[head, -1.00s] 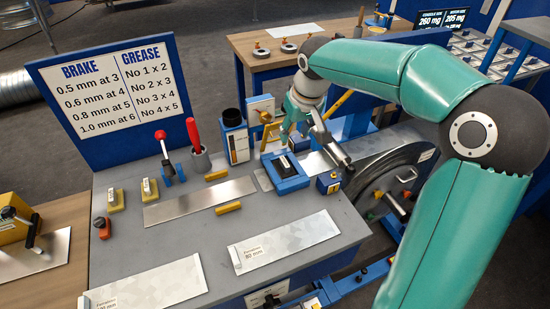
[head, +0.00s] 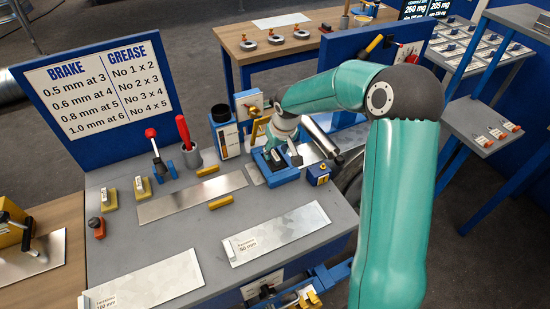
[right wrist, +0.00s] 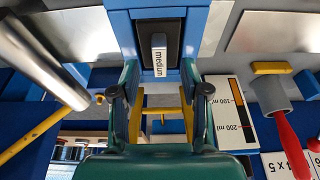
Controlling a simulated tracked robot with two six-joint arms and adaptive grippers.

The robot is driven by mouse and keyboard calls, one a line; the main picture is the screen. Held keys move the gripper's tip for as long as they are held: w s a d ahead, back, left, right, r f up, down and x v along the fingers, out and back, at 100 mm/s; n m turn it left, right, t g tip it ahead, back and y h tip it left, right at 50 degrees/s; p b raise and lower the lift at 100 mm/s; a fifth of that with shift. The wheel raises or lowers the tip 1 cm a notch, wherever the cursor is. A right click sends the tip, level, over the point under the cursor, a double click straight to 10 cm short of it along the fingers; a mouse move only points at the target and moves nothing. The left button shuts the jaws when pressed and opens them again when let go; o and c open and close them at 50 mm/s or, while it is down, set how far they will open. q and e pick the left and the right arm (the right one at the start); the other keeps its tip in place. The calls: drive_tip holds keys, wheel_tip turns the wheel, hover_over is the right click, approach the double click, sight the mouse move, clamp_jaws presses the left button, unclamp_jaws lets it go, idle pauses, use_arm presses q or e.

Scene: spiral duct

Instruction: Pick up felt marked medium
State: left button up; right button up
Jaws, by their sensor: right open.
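The felt marked medium (right wrist: 160,50) is a dark pad with a white labelled tab. It sits in a blue holder (right wrist: 118,22) in the right wrist view. In the head view the felt (head: 273,157) is partly covered by my right gripper, in its blue holder (head: 282,178) on the grey bench. My right gripper (head: 283,152) is open and empty above the holder. In the right wrist view its fingers (right wrist: 161,92) stand apart on either side, with the felt tab between and beyond them. Contact cannot be told. My left gripper is not in view.
A small blue and yellow block (head: 318,175) stands right of the holder. A red-handled tool in a grey cup (head: 192,157) and a blue gauge box (head: 224,135) stand to the left. Metal strips (head: 192,197) lie in front. A metal cylinder (right wrist: 45,65) is close beside the gripper.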

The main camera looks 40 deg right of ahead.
drive_tip(key=shift+x, duration=1.4)
clamp_jaws()
drive_tip(key=shift+r, duration=0.1)
